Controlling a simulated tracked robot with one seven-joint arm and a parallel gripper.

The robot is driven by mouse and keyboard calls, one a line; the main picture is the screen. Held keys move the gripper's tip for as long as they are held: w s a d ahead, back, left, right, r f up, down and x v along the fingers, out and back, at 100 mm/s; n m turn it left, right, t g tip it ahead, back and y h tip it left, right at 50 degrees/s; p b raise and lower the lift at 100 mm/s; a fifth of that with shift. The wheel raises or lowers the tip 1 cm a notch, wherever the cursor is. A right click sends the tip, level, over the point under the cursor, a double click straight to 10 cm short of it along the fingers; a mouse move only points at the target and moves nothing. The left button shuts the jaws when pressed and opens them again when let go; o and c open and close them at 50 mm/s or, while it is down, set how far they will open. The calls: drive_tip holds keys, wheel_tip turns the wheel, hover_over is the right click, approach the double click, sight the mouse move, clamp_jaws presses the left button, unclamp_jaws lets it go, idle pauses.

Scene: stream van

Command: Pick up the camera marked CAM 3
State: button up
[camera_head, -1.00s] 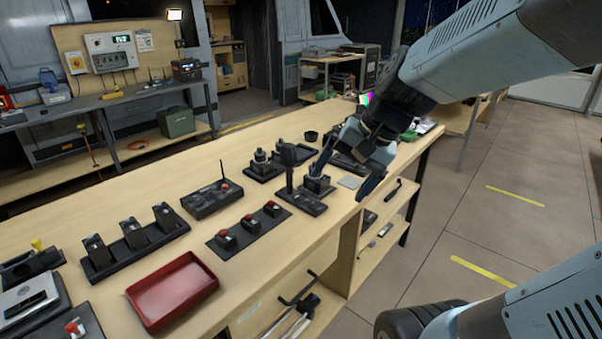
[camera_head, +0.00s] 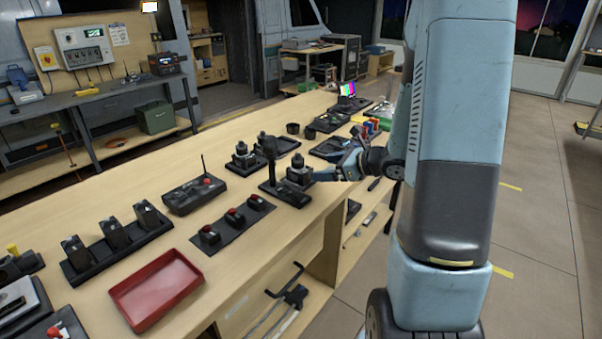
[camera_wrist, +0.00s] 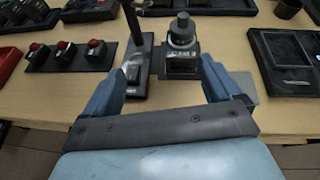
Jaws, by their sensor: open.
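A dark camera (camera_wrist: 182,42) with a round top stands upright on the bench in the wrist view, with pale, blurred lettering on its front that looks like CAM 3. It also shows in the head view (camera_head: 299,171), on a dark base near the bench's front edge. My gripper (camera_wrist: 162,66) is open and empty, its blue fingers pointing toward the camera. The camera stands beyond the fingertips, nearer the right finger. In the head view my gripper (camera_head: 320,174) is low, just right of the camera.
A black upright stick on a base (camera_wrist: 137,66) stands close left of the camera, ahead of my left finger. A dark tray (camera_wrist: 262,38) lies to the right. Red-button boxes (camera_head: 233,220) and a red tray (camera_head: 124,296) lie further left on the bench.

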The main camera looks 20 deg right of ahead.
sight(301, 173)
drive_tip(key=shift+w+d+f+m+t+h, duration=0.2)
drive_tip(key=shift+w+d+f+m+h, duration=0.1)
drive_tip(key=shift+d+f+m, duration=0.25)
drive_tip(key=shift+w+d+f+m+t+h, duration=0.25)
drive_tip(key=shift+d+f+m, duration=0.1)
drive_tip(key=shift+d+f, duration=0.2)
drive_tip(key=shift+w+d+f, duration=0.15)
drive_tip(key=shift+w, duration=0.05)
drive_tip(key=x, duration=0.8)
drive_tip(key=shift+w, duration=0.1)
drive_tip(key=shift+f+x, duration=0.15)
drive_tip(key=shift+x, duration=1.2)
drive_tip(key=shift+f+x, duration=0.15)
drive_tip(key=shift+x, duration=1.15)
drive_tip(key=c, duration=1.5)
